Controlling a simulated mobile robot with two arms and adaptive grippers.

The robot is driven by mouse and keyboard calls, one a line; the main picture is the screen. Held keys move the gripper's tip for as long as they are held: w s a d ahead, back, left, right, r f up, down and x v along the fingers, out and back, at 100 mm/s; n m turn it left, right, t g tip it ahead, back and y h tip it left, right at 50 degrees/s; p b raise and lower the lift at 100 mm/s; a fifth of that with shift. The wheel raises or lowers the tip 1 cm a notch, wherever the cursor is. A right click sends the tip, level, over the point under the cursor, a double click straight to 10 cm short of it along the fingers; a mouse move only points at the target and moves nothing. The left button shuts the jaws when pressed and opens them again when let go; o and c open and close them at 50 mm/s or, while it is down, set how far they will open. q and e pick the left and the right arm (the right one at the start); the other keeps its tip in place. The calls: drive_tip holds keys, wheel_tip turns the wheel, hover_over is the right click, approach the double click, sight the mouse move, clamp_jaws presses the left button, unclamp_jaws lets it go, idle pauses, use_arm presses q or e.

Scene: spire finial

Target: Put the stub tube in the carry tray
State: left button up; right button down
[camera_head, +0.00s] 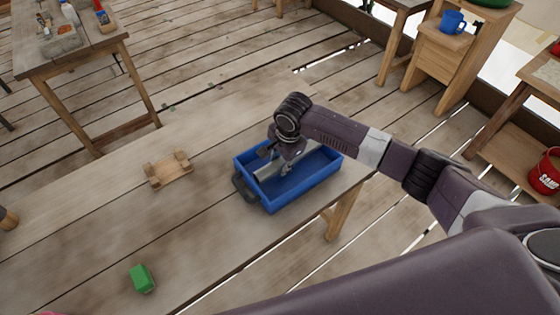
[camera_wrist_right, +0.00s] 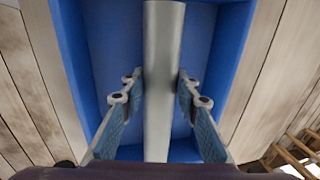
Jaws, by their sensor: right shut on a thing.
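The blue carry tray (camera_head: 305,196) sits on the plank table near its right edge, with a dark handle on its left end. My right gripper (camera_head: 284,166) reaches down into the tray's opening. In the right wrist view its fingers (camera_wrist_right: 160,92) are shut on the grey stub tube (camera_wrist_right: 163,45), one finger on each side. The tube runs lengthwise between the tray's blue walls, and its near end is hidden by the gripper. The tube also shows in the head view (camera_head: 267,173). I cannot tell whether it touches the tray floor. My left gripper is not in view.
A small wooden cradle (camera_head: 168,169) lies left of the tray. A green block (camera_head: 142,279) lies at the front of the table (camera_head: 90,220). The tabletop between them is clear. A wooden stand with a blue mug (camera_head: 453,22) is farther back.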

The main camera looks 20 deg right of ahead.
drive_tip(key=shift+f, duration=0.3)
drive_tip(key=c, duration=1.5)
unclamp_jaws()
drive_tip(key=shift+r, duration=0.35)
drive_tip(key=a+b+v, duration=0.1)
drive_tip(key=v, duration=1.1)
drive_tip(key=shift+d+r, duration=0.25)
drive_tip(key=shift+d, duration=0.3)
